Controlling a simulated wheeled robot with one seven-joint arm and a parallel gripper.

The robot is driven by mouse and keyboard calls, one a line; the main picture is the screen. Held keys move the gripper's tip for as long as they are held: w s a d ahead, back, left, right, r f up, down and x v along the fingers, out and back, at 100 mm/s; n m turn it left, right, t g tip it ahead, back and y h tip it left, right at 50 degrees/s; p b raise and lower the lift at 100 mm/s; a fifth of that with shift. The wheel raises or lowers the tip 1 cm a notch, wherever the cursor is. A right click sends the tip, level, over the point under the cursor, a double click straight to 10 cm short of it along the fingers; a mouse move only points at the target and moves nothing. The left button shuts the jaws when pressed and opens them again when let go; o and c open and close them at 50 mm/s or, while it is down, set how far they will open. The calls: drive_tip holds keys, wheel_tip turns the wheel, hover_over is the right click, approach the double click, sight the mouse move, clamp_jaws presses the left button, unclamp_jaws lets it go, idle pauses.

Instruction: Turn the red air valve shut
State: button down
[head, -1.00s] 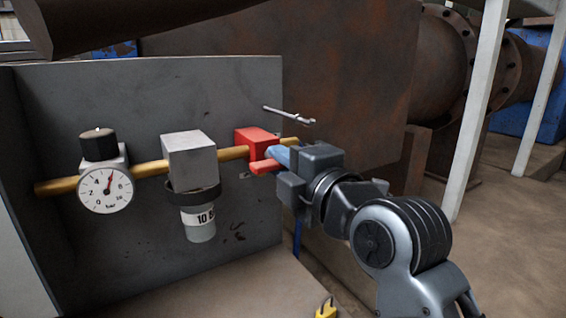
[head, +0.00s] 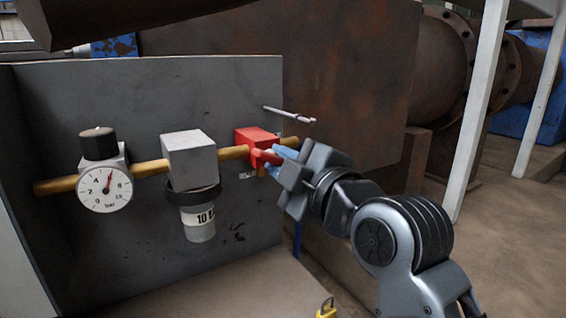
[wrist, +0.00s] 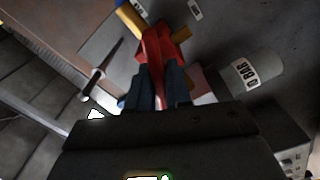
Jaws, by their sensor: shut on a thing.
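The red air valve (head: 256,136) sits on the brass pipe at the right side of the grey panel. Its red handle (head: 262,158) sticks out toward my gripper (head: 277,162). The blue fingers are shut on the handle, one above and one below it, in a tilted pose. In the wrist view the red handle (wrist: 153,48) runs between the two dark blue fingers of my gripper (wrist: 160,78). Part of the handle is hidden by the fingers.
A round pressure gauge (head: 104,190) and a grey filter block (head: 190,158) with a bowl marked 10 BAR sit left along the pipe. A metal peg (head: 289,114) juts from the panel above the gripper. A yellow padlock (head: 326,311) lies at the bottom edge.

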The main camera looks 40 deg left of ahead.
drive_tip(key=m+p, duration=0.1)
drive_tip(key=m, duration=0.5)
drive_tip(key=shift+m+p, duration=0.3)
drive_tip(key=shift+p, duration=0.1)
drive_tip(key=m+p, duration=0.2)
drive_tip(key=m, duration=0.4)
drive_tip(key=shift+f+p, duration=0.1)
drive_tip(key=shift+p, duration=0.2)
drive_tip(key=c, duration=1.2)
unclamp_jaws()
drive_tip(key=shift+o, duration=0.2)
drive_tip(key=shift+d, duration=0.1)
drive_tip(key=v, duration=0.7)
drive_tip(key=shift+d+b, duration=0.35)
drive_tip(key=shift+b, duration=0.1)
drive_tip(key=shift+s, duration=0.15)
